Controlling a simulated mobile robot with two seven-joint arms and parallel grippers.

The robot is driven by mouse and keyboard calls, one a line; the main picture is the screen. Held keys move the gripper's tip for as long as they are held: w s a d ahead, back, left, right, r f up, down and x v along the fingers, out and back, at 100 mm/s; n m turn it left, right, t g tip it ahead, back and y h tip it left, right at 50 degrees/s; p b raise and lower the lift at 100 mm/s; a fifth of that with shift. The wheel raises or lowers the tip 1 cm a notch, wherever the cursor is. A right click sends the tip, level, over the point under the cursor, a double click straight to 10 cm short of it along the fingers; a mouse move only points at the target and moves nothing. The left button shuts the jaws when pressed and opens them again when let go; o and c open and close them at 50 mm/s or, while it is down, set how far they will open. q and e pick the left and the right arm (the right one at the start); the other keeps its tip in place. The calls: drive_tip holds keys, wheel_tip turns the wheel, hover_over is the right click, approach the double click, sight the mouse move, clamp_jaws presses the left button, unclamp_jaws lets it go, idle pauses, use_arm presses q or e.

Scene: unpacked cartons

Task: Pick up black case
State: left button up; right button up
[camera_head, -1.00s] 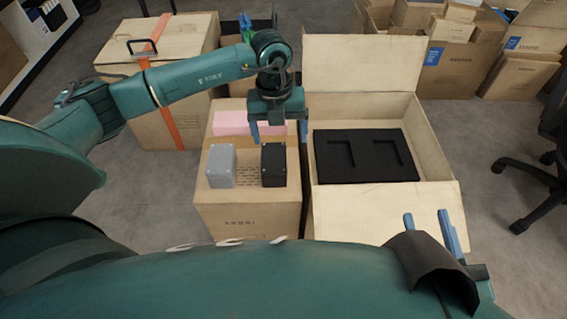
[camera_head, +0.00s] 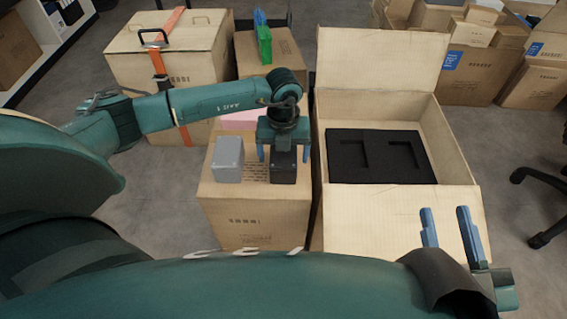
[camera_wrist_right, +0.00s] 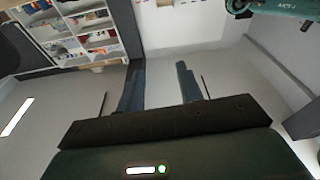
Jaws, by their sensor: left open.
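The black case (camera_head: 284,168) stands upright on a closed carton (camera_head: 255,207), to the right of a grey case (camera_head: 229,160). My left gripper (camera_head: 284,156) points down over the black case, its blue fingers open on either side of the case's upper part. The gripper body hides the top of the case, and I cannot tell whether the fingers touch it. My right gripper (camera_head: 445,228) is at the lower right, with its fingers apart and nothing between them. In the right wrist view, its fingers (camera_wrist_right: 160,88) also stand apart and empty.
An open carton (camera_head: 452,152) with a black foam insert (camera_head: 380,156) with two recesses stands right of the case. A pink item (camera_head: 240,121) lies behind the cases. A strapped carton (camera_head: 130,70) stands back left. A black chair (camera_head: 545,190) is at the right edge.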

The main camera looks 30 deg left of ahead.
use_arm(q)
drive_tip(key=shift+f, duration=0.8)
drive_tip(key=shift+r, duration=0.15)
drive_tip(key=c, duration=1.1)
